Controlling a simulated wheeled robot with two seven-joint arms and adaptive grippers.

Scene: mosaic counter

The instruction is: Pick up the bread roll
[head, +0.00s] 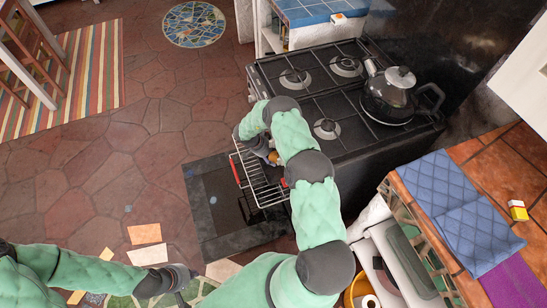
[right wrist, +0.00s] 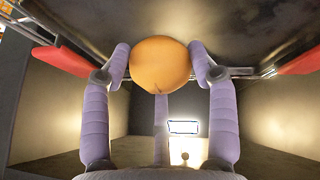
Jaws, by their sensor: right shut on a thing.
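The bread roll (right wrist: 160,66) is a round, orange-brown thing between the two padded fingers of my right gripper (right wrist: 160,70) in the right wrist view. Both fingers press against its sides, so the gripper is shut on it. In the head view a small part of the roll (head: 273,157) shows beside my right gripper (head: 264,152), over the wire oven rack (head: 262,190). My arm hides much of this area. My left gripper (head: 182,282) is low in the head view, over the floor, far from the roll. Its fingers are too small to read.
The rack has red grips and sticks out of the black stove (head: 340,95), above the lowered oven door (head: 215,215). A kettle (head: 392,98) stands on the hob. A tiled counter (head: 512,170) with a blue cloth (head: 455,200) is at the right. The floor at the left is mostly clear.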

